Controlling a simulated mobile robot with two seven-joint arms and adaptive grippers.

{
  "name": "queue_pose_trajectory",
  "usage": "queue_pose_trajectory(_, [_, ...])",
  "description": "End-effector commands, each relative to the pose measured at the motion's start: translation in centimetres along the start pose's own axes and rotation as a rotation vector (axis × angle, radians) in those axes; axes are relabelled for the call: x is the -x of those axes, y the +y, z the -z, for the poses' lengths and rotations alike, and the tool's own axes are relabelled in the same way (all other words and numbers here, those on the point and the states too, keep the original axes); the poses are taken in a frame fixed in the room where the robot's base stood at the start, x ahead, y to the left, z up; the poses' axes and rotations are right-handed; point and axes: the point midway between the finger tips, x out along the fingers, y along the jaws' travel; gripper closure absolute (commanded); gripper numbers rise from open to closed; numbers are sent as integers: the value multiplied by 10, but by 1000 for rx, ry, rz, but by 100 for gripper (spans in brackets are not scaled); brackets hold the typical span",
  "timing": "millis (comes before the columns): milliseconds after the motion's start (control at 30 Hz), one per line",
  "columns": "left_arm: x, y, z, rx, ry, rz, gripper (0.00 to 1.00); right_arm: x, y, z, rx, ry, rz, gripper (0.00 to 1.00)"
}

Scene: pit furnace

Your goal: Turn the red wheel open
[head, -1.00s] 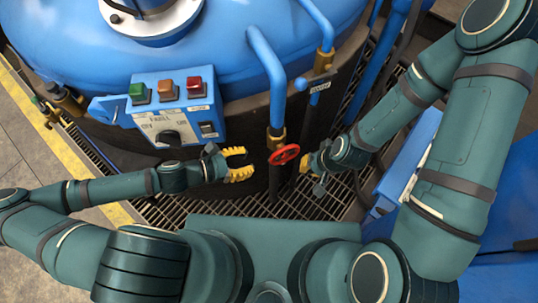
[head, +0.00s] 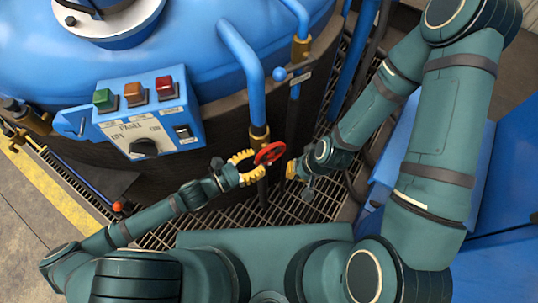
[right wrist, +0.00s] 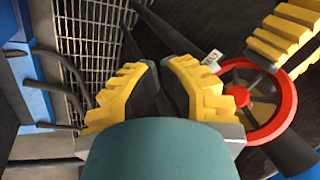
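The red wheel (head: 269,153) sits on the brass-fitted valve of a blue pipe, in the middle of the head view. It also shows at the right of the right wrist view (right wrist: 240,97). My left gripper (head: 258,164) is open at the wheel's left side, its yellow fingers at the rim; I cannot tell whether they touch it. Its fingers also show at the upper right of the right wrist view. My right gripper (head: 291,169) is just right of the wheel, apart from it.
A blue control box (head: 150,112) with green, orange and red buttons stands left of the wheel, on the blue vessel (head: 190,60). Blue pipes (head: 243,60) rise behind the wheel. Floor grating (head: 225,217) lies below. A blue cabinet is at the right.

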Motion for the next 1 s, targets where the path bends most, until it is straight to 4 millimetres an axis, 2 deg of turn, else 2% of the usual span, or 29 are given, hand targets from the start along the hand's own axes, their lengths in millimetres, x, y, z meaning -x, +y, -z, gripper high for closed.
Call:
queue_pose_trajectory(100, [-21,-1,0,0,-4,3,70,-4,1,0,0,2,0,100])
queue_pose_trajectory(300, [-41,0,0,0,0,0,70,-6,2,1,0,3,0,100])
queue_pose_trajectory(700, [-46,0,0,0,1,0,70,-6,2,1,0,4,0,100])
queue_pose_trajectory(800, [-46,0,0,0,1,0,100,-6,2,1,0,4,0,100])
queue_pose_trajectory(1000, [-46,0,0,1,-8,-1,100,-7,3,1,0,4,0,100])
